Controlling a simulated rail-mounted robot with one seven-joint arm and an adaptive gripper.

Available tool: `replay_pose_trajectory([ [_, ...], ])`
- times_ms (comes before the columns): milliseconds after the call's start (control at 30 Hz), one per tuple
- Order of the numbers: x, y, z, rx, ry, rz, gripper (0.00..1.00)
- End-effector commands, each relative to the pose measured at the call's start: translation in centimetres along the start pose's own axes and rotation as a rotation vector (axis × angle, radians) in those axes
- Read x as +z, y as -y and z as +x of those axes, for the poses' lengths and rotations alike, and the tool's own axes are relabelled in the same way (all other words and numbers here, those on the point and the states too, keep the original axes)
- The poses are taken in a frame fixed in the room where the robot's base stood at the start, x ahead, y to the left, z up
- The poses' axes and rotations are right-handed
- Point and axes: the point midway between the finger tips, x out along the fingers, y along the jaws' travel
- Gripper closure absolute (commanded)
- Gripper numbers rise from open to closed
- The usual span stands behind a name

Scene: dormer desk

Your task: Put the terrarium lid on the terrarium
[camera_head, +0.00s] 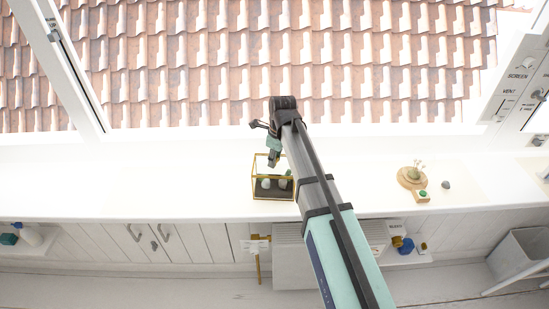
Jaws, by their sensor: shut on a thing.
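The terrarium (274,194) is a small glass box with gold edges. It stands on the white desk near the middle and has a dark base with pale and green things inside. My gripper (273,163) is directly above it, pointing down, at the height of its upper rim or close to it. It is shut on what appears to be the terrarium lid, which is clear and hard to make out against the glass and white desk. I cannot tell whether the lid touches the rim. My arm hides the area just right of the terrarium.
The window (180,70) is behind the desk. The desk (120,180) left of the terrarium is clear.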

Motion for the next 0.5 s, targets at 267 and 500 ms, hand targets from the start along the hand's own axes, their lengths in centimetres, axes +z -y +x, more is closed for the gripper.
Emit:
replay_pose_trajectory([
  [267,0.0,0.0,-0.02,0.0,0.0,0.0,1.0],
  [500,0.0,0.0,-0.02,0.0,0.0,0.0,0.42],
])
